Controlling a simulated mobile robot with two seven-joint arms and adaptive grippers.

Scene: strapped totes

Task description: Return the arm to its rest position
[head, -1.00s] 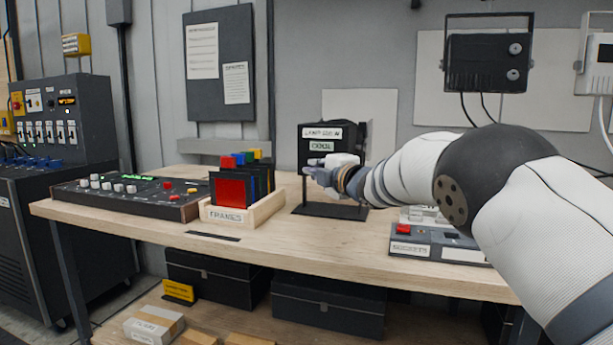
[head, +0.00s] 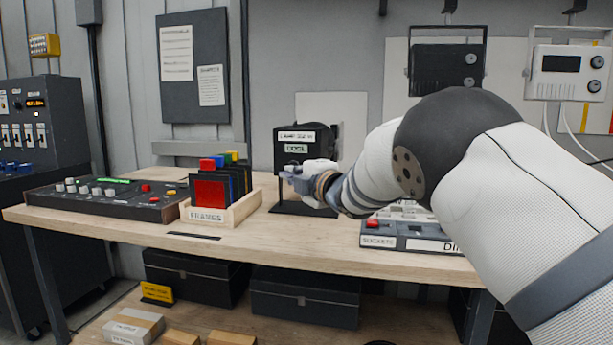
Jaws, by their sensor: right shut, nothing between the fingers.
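My right arm comes in from the right and reaches across the wooden workbench (head: 300,248). My right gripper (head: 290,174) is at its end, shut and empty, in front of a black lamp box (head: 293,151) with white and green labels. The gripper overlaps the lower part of the box in the picture; I cannot tell whether they touch. My left gripper is out of view.
A wooden frames tray (head: 243,208) holds coloured frames left of the gripper. A control panel (head: 105,199) lies at the bench's left. A sockets box (head: 378,241) sits under my arm. Black cases (head: 305,297) stand on the shelf below.

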